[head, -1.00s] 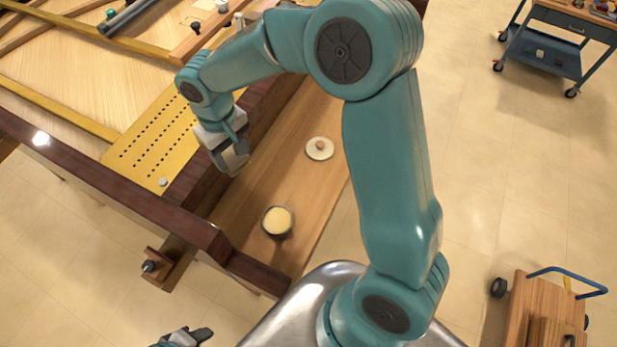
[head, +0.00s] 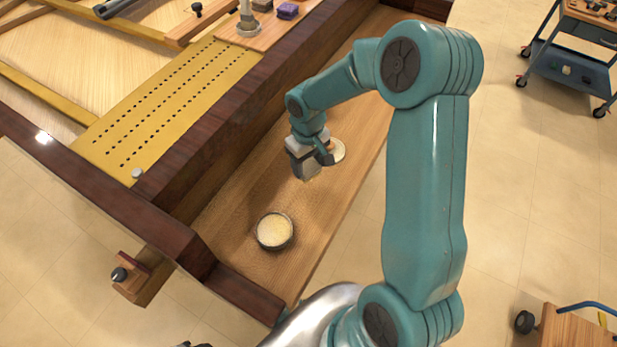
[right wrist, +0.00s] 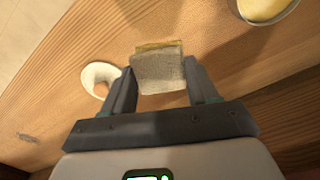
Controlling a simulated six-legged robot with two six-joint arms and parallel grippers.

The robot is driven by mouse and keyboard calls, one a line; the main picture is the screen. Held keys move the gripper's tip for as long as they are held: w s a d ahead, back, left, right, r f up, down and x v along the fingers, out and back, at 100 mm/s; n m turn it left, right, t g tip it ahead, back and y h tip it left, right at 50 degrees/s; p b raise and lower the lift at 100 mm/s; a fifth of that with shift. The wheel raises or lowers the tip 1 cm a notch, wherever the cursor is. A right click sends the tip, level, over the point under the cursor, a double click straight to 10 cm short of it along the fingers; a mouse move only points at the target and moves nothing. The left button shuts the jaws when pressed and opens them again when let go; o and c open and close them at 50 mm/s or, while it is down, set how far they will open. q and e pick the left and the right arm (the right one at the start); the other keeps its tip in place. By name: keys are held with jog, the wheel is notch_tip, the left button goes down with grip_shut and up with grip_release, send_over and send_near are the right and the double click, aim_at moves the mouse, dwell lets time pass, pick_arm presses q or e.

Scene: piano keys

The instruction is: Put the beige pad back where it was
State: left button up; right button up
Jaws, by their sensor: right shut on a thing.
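In the right wrist view the gripper (right wrist: 162,76) is shut on the beige pad (right wrist: 159,73), a greyish-beige block with a yellowish-brown far edge. The pad sits between both fingers; whether its far edge touches the wood I cannot tell. Of my left gripper only a dark sliver (head: 190,345) shows at the bottom edge of the head view.
A dark-rimmed dish with pale yellow contents (head: 274,231) stands on the shelf (head: 235,205). A dark rail (head: 215,155) borders the shelf. A purple block (head: 288,11) lies on a board at the back.

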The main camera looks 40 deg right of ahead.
jog(key=shift+s+f, duration=0.1)
jog(key=shift+f, duration=0.7)
jog(key=shift+s+a+f, duration=0.1)
jog(key=shift+s+f, duration=0.2)
jog(key=shift+s, duration=0.2)
jog(key=f, duration=0.4)
jog(key=shift+w+f, duration=0.15)
jog(key=shift+w, duration=0.25)
jog(key=shift+s+f, duration=0.1)
jog(key=shift+s, duration=0.1)
jog(key=o, duration=0.6)
jog(key=shift+w+f+b, duration=0.1)
jog(key=shift+w+b, duration=0.1)
jog(key=shift+b, duration=0.1)
jog(key=o, duration=0.3)
jog(key=shift+s, duration=0.1)
jog(key=shift+o, duration=0.2)
pick_arm(q)
jog(key=shift+s+a+f, duration=0.15)
jog(key=shift+s, duration=0.25)
